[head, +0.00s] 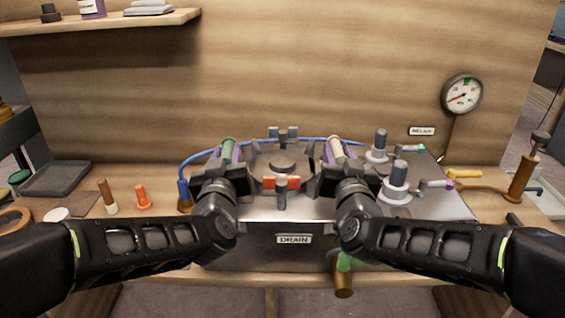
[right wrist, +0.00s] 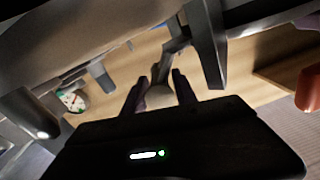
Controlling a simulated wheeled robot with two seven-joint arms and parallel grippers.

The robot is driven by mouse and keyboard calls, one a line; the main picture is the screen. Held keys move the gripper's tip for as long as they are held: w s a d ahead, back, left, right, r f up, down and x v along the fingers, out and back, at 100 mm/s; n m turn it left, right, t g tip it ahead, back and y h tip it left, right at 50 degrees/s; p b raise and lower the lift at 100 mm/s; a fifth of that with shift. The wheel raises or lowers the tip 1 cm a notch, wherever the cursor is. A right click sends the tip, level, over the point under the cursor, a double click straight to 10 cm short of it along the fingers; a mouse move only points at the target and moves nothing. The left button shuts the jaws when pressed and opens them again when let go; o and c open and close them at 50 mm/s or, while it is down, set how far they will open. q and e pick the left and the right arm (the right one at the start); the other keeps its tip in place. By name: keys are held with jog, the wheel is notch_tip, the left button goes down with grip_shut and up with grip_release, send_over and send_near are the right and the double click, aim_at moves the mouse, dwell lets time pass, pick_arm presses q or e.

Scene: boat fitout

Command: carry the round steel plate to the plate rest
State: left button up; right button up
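The round steel plate (head: 284,162) appears to be the grey disc on top of the steel box labelled DRAIN, with a dark knob at its middle. My left gripper (head: 227,160) is at its left side, by a green-topped cylinder (head: 229,149). My right gripper (head: 336,158) is at its right side, by a beige-topped cylinder (head: 337,149). In the right wrist view, the right gripper's fingers (right wrist: 160,92) stand on either side of a pale rounded piece; contact is unclear. The left fingertips are mostly hidden by the hand. I cannot pick out the plate rest for certain.
A blue hose (head: 195,160) curves behind. A gauge (head: 462,95) hangs at right.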

pick_arm(q)
grip_shut()
pick_arm(e)
grip_shut()
dwell(0.6)
pick_arm(q)
jog(key=shift+r, duration=0.3)
pick_arm(e)
jog(key=shift+r, duration=0.3)
